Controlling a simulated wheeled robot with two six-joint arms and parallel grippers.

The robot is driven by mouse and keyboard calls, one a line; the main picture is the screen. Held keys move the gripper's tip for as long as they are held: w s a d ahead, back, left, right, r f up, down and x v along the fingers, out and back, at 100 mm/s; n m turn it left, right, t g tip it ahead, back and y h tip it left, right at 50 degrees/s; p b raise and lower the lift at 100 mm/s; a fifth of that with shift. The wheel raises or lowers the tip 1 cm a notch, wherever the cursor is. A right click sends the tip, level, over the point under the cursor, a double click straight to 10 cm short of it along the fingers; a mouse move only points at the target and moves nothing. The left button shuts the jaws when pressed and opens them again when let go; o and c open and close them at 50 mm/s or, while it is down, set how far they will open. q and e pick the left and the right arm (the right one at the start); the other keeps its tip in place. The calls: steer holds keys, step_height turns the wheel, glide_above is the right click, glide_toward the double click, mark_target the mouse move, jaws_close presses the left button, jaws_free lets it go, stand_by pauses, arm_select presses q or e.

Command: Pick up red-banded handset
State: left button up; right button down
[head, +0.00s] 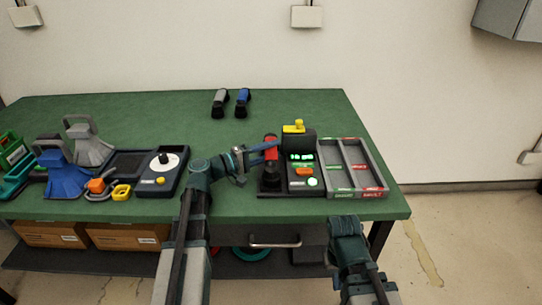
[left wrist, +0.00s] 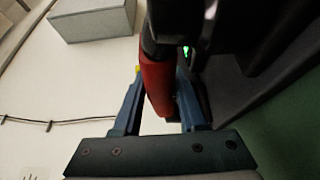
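The red-banded handset (head: 271,154) stands upright, dark at its lower end, at the left side of the black phone base (head: 301,160). I cannot tell whether its lower end still touches the base. In the left wrist view its red band (left wrist: 157,88) lies between the two blue fingers. My left gripper (head: 268,150) reaches it from the left, and its fingers (left wrist: 161,90) look flush against both sides of the band. My right gripper (head: 346,226) is at the table's front edge, away from the handset; its fingers are not clear.
A grey divided tray (head: 356,166) adjoins the phone base on the right. A yellow piece (head: 294,127) sits on top of the base. Two handsets, grey (head: 220,102) and blue (head: 242,103), lie at the back. A dial console (head: 163,182) is left of my arm. The green table's (head: 310,107) back right is clear.

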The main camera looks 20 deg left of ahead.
arm_select(q)
jaws_close()
steer(key=shift+r, duration=0.15)
arm_select(e)
steer(key=shift+r, duration=0.1)
